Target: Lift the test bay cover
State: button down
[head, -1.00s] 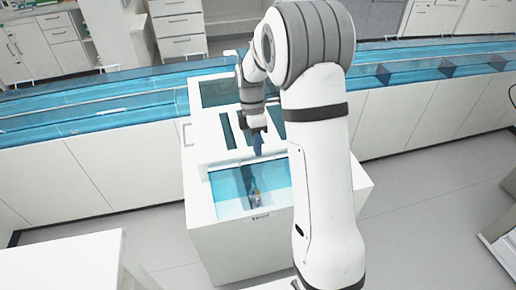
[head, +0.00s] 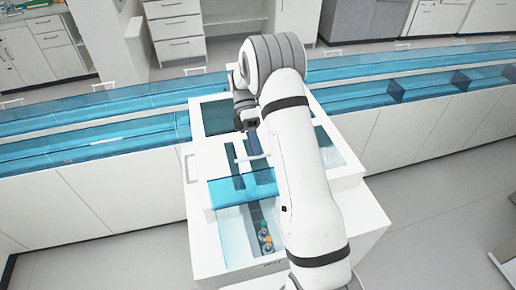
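The test bay cover (head: 243,189) is a translucent blue panel at the front of the white cabinet, in the head view. It looks raised and covers only the back part of the bay opening (head: 233,236). Small bottles with orange and blue caps (head: 266,241) stand uncovered in the bay. My gripper (head: 249,125) is a dark shape behind the cover, near a thin white bar (head: 250,157). My arm hides part of that area. I cannot tell whether its fingers are open or shut, or whether they touch the bar or cover.
The white cabinet top (head: 205,160) has further openings, one with a dark teal panel (head: 216,117) at the back. A long blue-covered track (head: 90,120) runs behind it from left to right. Grey floor (head: 120,250) is free at the left.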

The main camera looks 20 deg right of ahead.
jog(key=shift+w+f+g, duration=0.3)
jog(key=shift+w+f, duration=0.15)
jog(key=shift+f, duration=0.2)
jog(key=shift+w+f+g, duration=0.3)
jog(key=shift+w+f, duration=0.15)
jog(key=shift+f, duration=0.15)
jog(key=c, duration=1.3)
grip_release()
jog(key=shift+o, duration=0.9)
jog(key=shift+w, duration=0.2)
jog(key=shift+s, duration=0.1)
jog(key=shift+c, duration=0.2)
jog(key=shift+c, duration=0.4)
jog(key=shift+r, duration=0.1)
